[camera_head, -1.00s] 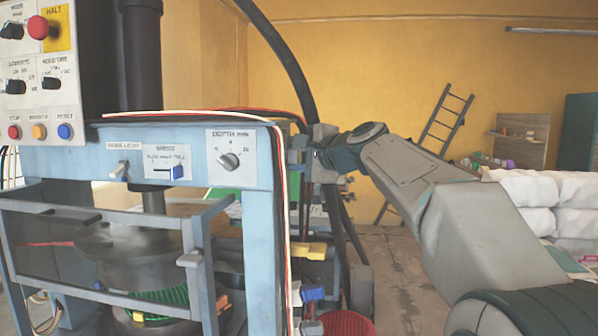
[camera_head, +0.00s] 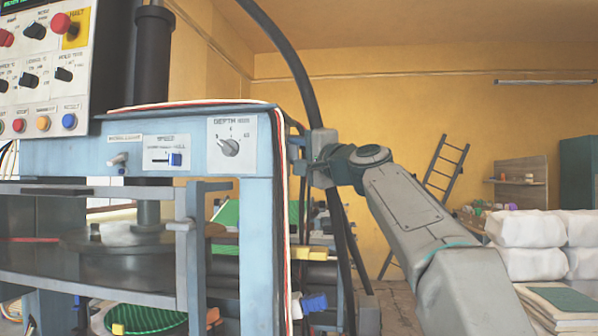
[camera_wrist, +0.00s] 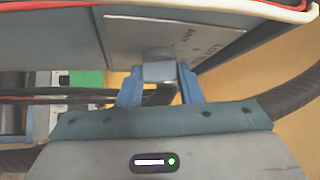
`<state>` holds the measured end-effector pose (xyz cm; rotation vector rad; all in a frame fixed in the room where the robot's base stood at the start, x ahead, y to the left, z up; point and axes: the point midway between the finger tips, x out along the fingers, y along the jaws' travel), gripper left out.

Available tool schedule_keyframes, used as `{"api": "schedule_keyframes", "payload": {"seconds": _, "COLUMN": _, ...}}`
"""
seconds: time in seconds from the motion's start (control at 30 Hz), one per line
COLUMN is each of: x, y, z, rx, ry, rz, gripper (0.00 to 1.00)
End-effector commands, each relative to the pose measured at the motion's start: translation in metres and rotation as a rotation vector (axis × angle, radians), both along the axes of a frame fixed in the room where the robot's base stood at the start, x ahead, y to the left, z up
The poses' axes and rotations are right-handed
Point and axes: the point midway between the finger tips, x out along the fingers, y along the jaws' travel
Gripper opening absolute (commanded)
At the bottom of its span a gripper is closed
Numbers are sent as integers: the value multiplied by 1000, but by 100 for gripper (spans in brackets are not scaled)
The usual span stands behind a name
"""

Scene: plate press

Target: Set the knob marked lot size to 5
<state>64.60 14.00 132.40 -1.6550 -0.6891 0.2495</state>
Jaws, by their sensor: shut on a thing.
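In the wrist view a grey knob (camera_wrist: 158,68) stands out from a pale plate (camera_wrist: 180,32). The plate's lettering is slanted and partly readable, with "LOT SIZE" and "ANY" on it. My gripper (camera_wrist: 160,82) has its blue fingers on both sides of the knob and is shut on it. Which mark the knob points to cannot be told. In the head view my gripper (camera_head: 318,160) is at the right side of the blue press frame (camera_head: 255,200); the lot size knob is hidden there.
The press front carries a depth knob (camera_head: 229,147) and a speed slider (camera_head: 175,159). A control panel (camera_head: 40,75) is at upper left. Red and white cables (camera_wrist: 250,8) run along the frame edge near my gripper. A thick black hose (camera_head: 285,55) hangs behind it. White sacks (camera_head: 530,240) lie at right.

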Motion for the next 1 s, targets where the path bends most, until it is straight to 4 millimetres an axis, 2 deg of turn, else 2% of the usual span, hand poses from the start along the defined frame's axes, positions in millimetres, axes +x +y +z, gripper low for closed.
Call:
{"api": "schedule_keyframes", "payload": {"seconds": 0.03, "x": 1, "y": 0, "z": -7, "rx": -4, "ry": -14, "rz": 1, "gripper": 10}}
{"api": "schedule_keyframes", "payload": {"seconds": 0.8, "x": 2, "y": 0, "z": -3, "rx": -20, "ry": -82, "rz": 1, "gripper": 10}}
{"api": "schedule_keyframes", "payload": {"seconds": 0.83, "x": 2, "y": 0, "z": -3, "rx": -20, "ry": -82, "rz": 1, "gripper": 38}}
{"api": "schedule_keyframes", "payload": {"seconds": 0.9, "x": 2, "y": 0, "z": -3, "rx": -20, "ry": -82, "rz": 1, "gripper": 55}}
{"api": "schedule_keyframes", "payload": {"seconds": 1.0, "x": 1, "y": 0, "z": -2, "rx": -18, "ry": -82, "rz": 0, "gripper": 55}}
